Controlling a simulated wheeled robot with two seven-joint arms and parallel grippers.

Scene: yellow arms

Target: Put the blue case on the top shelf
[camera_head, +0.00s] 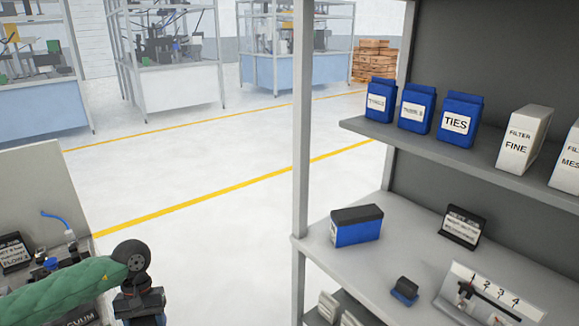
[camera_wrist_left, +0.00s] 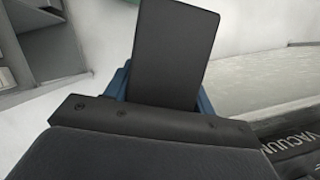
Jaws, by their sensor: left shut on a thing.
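My left gripper (camera_head: 140,306) is at the lower left, beside the grey station, shut on a blue thing (camera_wrist_left: 206,103). In the left wrist view only its blue edges show behind a dark plate; the rest is hidden. A blue case with a dark lid (camera_head: 357,230) stands upright on the rack's middle shelf (camera_head: 330,262), well to the right of my left gripper. The upper shelf (camera_head: 386,131) holds several blue bins, one labelled TIES (camera_head: 459,118). My right gripper is not in view.
White filter boxes (camera_head: 523,138) stand right of the bins. A black sign (camera_head: 464,227), a small blue-and-dark block (camera_head: 405,291) and a numbered panel (camera_head: 490,298) occupy the middle shelf. The rack post (camera_head: 302,120) rises at its left edge. Open floor (camera_head: 215,220) lies between station and rack.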

